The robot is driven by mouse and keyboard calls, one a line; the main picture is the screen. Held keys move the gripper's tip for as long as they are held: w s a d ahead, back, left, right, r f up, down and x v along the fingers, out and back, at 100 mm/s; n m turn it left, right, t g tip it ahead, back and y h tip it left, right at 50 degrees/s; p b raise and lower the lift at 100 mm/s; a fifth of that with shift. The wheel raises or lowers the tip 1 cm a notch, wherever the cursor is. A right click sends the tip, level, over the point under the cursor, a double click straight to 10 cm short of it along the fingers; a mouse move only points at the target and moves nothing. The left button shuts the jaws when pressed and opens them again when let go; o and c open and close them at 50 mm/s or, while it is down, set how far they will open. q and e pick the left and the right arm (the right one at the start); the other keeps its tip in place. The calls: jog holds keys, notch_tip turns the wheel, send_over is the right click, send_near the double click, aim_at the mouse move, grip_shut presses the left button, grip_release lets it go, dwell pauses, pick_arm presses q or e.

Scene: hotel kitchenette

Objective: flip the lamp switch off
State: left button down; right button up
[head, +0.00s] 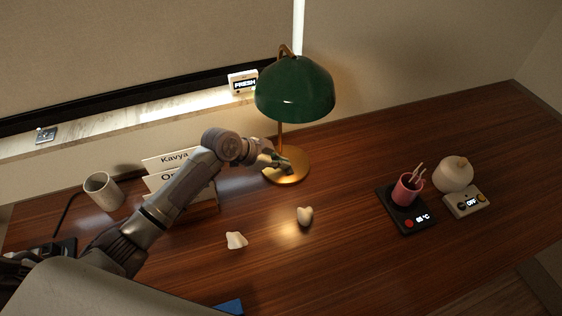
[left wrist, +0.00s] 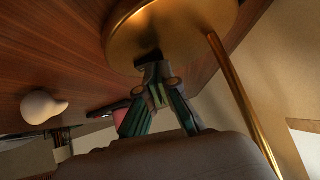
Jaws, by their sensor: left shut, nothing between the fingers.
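The desk lamp has a green dome shade (head: 295,92) and a round brass base (head: 297,174). Warm light shows on the base and the desk near it. My left gripper (head: 284,167) is shut and empty, with its fingertips low at the base, under the shade. In the left wrist view, the fingertips (left wrist: 155,72) are close against the brass base (left wrist: 190,22), beside the brass pole (left wrist: 238,90). A small dark part, perhaps the switch, shows just behind the fingertips; they mostly hide it, and I cannot tell its position. My right gripper is not in view.
A white mug (head: 103,191) and name cards (head: 167,160) stand left, near my arm. A pink cup (head: 406,190) sits on a black warmer at right, beside a round white object (head: 453,174).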

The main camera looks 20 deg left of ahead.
pick_arm(q)
jog(key=shift+f, duration=0.1)
jog(key=shift+w+a+f+b, duration=0.15)
jog(key=shift+a+f+b, duration=0.05)
jog(key=shift+f+b, duration=0.25)
jog(key=shift+r, duration=0.2)
jog(key=shift+f, duration=0.1)
